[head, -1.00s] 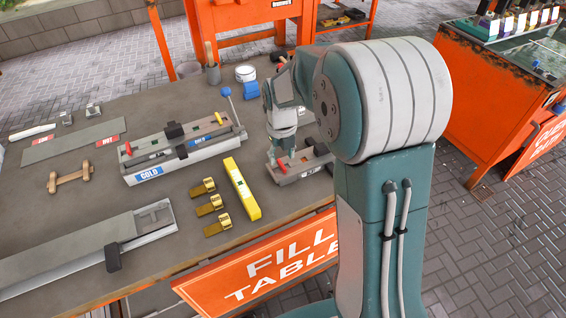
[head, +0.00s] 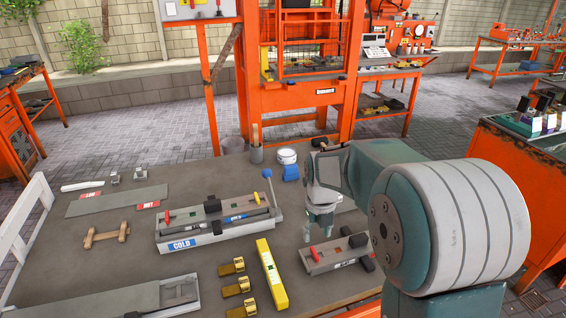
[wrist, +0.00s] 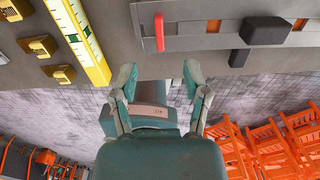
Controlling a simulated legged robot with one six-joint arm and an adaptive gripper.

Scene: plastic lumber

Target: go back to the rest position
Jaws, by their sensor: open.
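My gripper (head: 319,226) hangs above the right part of the table (head: 215,272) in the head view, close to a small grey mould (head: 335,255) with a red handle and black blocks. In the wrist view my gripper (wrist: 158,90) is open, with its two fingers apart and nothing between them. The grey mould (wrist: 225,38) with its red handle shows beyond the fingertips there. The arm's upper links are folded at the right of the head view.
A yellow level (head: 271,275) and several brass clamps (head: 236,287) lie left of the gripper. A long mould marked COLD (head: 190,243) lies behind them. A white tin (head: 287,156) and blue block (head: 290,173) stand at the back. An orange press (head: 290,97) stands beyond the table.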

